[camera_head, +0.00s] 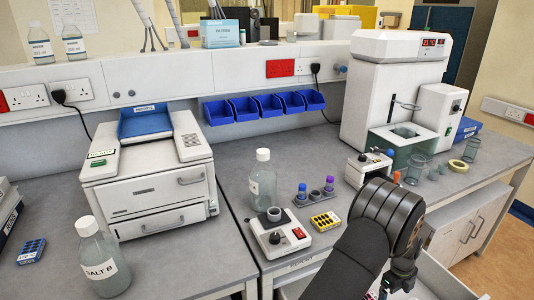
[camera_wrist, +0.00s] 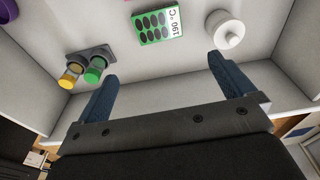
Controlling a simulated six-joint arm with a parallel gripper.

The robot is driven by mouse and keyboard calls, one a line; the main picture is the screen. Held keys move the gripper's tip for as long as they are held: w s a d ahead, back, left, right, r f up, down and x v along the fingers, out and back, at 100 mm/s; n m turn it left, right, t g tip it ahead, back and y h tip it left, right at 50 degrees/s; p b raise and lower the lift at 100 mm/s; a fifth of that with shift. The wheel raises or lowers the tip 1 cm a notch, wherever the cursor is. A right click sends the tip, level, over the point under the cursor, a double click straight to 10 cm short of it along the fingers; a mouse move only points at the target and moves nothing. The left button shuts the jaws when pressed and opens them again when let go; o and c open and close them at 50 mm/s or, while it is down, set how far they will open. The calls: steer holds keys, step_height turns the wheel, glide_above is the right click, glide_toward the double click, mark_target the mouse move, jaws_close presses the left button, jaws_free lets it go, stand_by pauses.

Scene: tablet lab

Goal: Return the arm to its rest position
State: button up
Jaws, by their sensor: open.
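My gripper (camera_wrist: 163,70) shows in the wrist view with its two blue fingers wide apart and nothing between them. It hangs over a white-walled open space, apart from the things lying there. In the head view my dark arm reaches in from the bottom, right of centre, in front of the bench edge. The fingers cannot be made out there.
A white open drawer (camera_head: 440,283) lies below the bench beside my arm. The wrist view shows a green-edged block (camera_wrist: 157,22), a white round piece (camera_wrist: 226,31) and a vial holder (camera_wrist: 92,56). A heater (camera_head: 278,232) and yellow block (camera_head: 325,221) stand near my arm.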

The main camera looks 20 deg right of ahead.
steer(key=w+a+r+n, duration=0.1)
steer(key=w+r, duration=0.2)
steer(key=r, duration=4.4)
steer(key=shift+w+n, duration=0.2)
steer(key=shift+n, duration=0.1)
steer(key=shift+r, duration=0.1)
steer(key=s+d+f+t+y, duration=0.1)
steer(key=s+f+t+y, duration=0.1)
steer(key=s+f, duration=0.55)
steer(key=s+d+f+t+y, duration=0.15)
steer(key=s+f, duration=0.25)
steer(key=f, duration=0.7)
steer(key=s+f+t+y, duration=0.1)
steer(key=s+f+t, duration=0.2)
steer(key=s+f, duration=0.45)
steer(key=s+a+f+m+t+h, duration=0.2)
steer(key=s+a+f+t+h, duration=0.15)
steer(key=s+f, duration=0.4)
steer(key=s+a+f+m+t+h, duration=0.25)
steer(key=s+a+f, duration=0.2)
steer(key=f, duration=0.55)
steer(key=s+a+f+m+t+h, duration=0.2)
steer(key=s+a+f+t+h, duration=0.15)
steer(key=s+f, duration=0.45)
steer(key=shift+n, duration=0.25)
steer(key=x, duration=1.1)
steer(key=shift+s+d+f, duration=0.15)
steer(key=shift+d+f, duration=0.05)
steer(key=shift+f, duration=0.2)
